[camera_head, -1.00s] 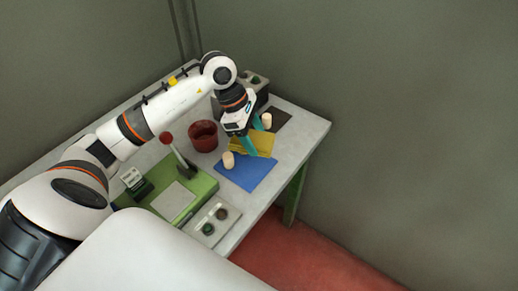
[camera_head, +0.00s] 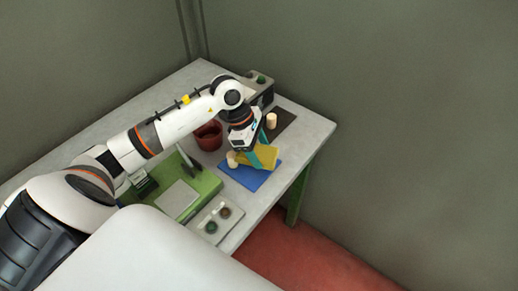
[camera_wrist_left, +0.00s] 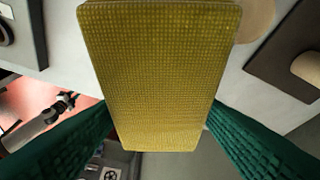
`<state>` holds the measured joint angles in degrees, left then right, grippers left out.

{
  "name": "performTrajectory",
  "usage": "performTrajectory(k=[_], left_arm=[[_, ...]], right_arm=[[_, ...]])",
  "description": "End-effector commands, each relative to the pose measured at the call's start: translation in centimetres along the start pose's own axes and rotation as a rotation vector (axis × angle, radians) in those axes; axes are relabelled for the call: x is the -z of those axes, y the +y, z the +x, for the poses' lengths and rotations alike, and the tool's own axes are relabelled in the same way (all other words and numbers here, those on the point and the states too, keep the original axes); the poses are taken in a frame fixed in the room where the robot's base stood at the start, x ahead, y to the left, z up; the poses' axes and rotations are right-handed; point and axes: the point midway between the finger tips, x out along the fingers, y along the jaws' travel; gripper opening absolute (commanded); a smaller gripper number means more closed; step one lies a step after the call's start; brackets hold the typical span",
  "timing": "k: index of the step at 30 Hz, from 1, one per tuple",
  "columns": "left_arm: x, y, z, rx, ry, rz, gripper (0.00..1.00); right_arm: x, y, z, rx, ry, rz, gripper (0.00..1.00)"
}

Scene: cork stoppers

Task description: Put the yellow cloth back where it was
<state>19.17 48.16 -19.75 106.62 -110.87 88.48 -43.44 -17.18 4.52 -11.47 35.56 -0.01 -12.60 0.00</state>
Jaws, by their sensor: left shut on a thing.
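The yellow cloth (camera_head: 268,156) is a thick, stiff-looking rectangle held in my left gripper (camera_head: 260,157). In the left wrist view the cloth (camera_wrist_left: 160,75) fills the middle, with a teal finger on each side at its lower end. In the head view it hangs over the far part of the blue cloth (camera_head: 247,180); I cannot tell whether it touches it. A pale cork stopper (camera_head: 232,159) stands on the blue cloth beside the gripper. Another cork stopper (camera_head: 271,120) stands on the dark cloth (camera_head: 284,120). My right gripper is not in view.
A dark red pot (camera_head: 209,137) stands left of the gripper. A green base (camera_head: 203,190) with a lever and a white tray (camera_head: 205,228) with dark round pieces are nearer. A grey block (camera_head: 265,90) is at the back. The table's right edge strip is bare.

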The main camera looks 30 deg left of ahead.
Motion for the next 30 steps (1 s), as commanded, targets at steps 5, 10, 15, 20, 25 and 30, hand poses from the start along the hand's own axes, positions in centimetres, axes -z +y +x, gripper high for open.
performTrajectory(k=[5,10,15,20,25,30], left_arm=[[-0.2,0.0,0.5,0.001,0.0,0.0,0.36],[-0.1,0.0,0.3,0.0,0.0,0.0,0.83],[-0.1,0.0,0.3,0.0,0.0,0.0,0.83],[0.0,0.0,0.0,0.0,0.0,0.0,0.83],[0.4,-0.1,-1.4,0.003,-0.001,0.001,0.83],[0.1,-0.2,-5.2,0.007,-0.003,0.002,0.83]], right_arm=[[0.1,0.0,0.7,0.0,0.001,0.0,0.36],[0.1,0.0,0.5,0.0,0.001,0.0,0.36],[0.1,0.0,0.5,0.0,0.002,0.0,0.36],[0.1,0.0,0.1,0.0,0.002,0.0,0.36],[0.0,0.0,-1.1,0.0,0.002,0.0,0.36],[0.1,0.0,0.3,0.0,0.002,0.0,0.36]])
